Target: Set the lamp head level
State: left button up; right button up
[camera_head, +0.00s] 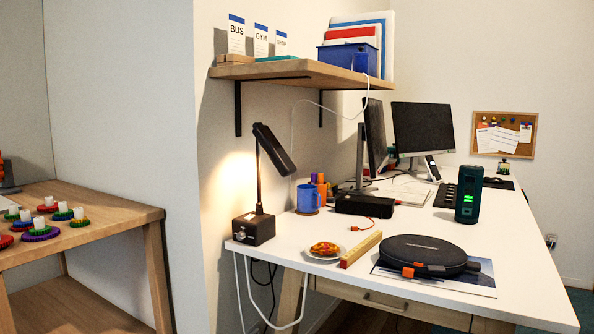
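A black desk lamp stands at the near left corner of the white desk. Its lamp head (274,149) is a long dark bar tilted steeply, with its upper end to the left and its lower end to the right. The head joins a thin upright post (259,185) on a black box base (254,229). The lamp is lit and throws a warm glow on the wall behind it. Neither of my grippers shows in the head view.
The white desk (523,276) holds a blue mug (308,198), a plate of food (325,249), a wooden ruler-like bar (361,249), a round black case (423,251) and a dark cylinder (468,195). A wooden shelf (300,72) overhangs the lamp. White cables hang below the desk corner.

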aim_at(265, 136)
jog(key=i+l+z, duration=0.1)
jog(key=l, duration=0.3)
jog(key=i+l+z, duration=0.1)
jog(key=l, duration=0.25)
jog(key=i+l+z, duration=0.1)
jog(key=l, duration=0.25)
jog(key=i+l+z, duration=0.1)
jog(key=i+l, duration=0.15)
jog(key=l, duration=0.15)
